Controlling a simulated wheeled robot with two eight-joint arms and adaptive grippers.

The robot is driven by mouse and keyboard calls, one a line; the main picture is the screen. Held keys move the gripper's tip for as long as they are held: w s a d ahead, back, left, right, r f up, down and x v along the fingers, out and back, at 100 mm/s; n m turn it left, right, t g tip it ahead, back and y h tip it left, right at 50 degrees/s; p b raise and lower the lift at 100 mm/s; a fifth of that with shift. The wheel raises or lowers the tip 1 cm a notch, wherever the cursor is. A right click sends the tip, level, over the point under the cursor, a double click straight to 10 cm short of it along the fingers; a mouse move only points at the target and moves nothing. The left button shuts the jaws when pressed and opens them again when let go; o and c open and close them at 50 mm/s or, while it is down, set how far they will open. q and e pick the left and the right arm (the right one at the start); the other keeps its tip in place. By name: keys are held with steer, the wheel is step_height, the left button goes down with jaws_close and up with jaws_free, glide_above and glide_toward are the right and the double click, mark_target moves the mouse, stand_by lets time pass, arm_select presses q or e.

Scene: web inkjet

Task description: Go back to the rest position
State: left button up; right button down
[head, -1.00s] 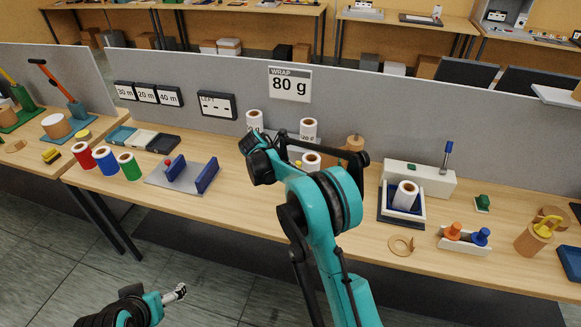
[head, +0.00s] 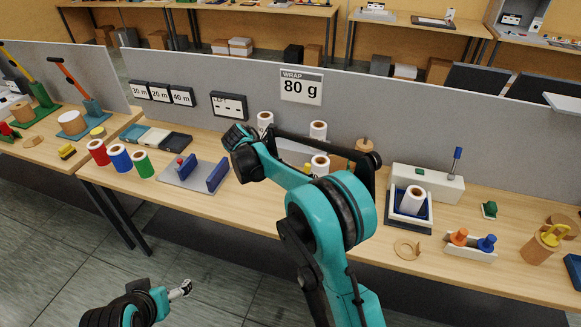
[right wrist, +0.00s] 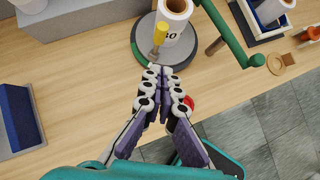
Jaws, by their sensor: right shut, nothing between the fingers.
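My right arm fills the middle of the head view, with its elbow bent over the table's front edge. Its gripper is hidden there behind the arm links. In the right wrist view my right gripper (right wrist: 163,78) is shut and empty, its fingertips close together above the wooden table (right wrist: 85,85). A white roll (right wrist: 172,22) marked "80" stands on a round grey base just past the fingertips. My left gripper (head: 180,290) is low at the left in the head view, in front of the table over the floor; whether its fingers are open is unclear.
A yellow-handled part (right wrist: 159,36) and a green bar (right wrist: 222,32) are close to my right fingertips. Red, blue and green rolls (head: 119,158) and a grey plate with blue walls (head: 195,175) stand left. A roll in a tray (head: 411,200) stands right. Floor in front is clear.

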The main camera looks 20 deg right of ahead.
steer(key=shift+v, duration=0.95)
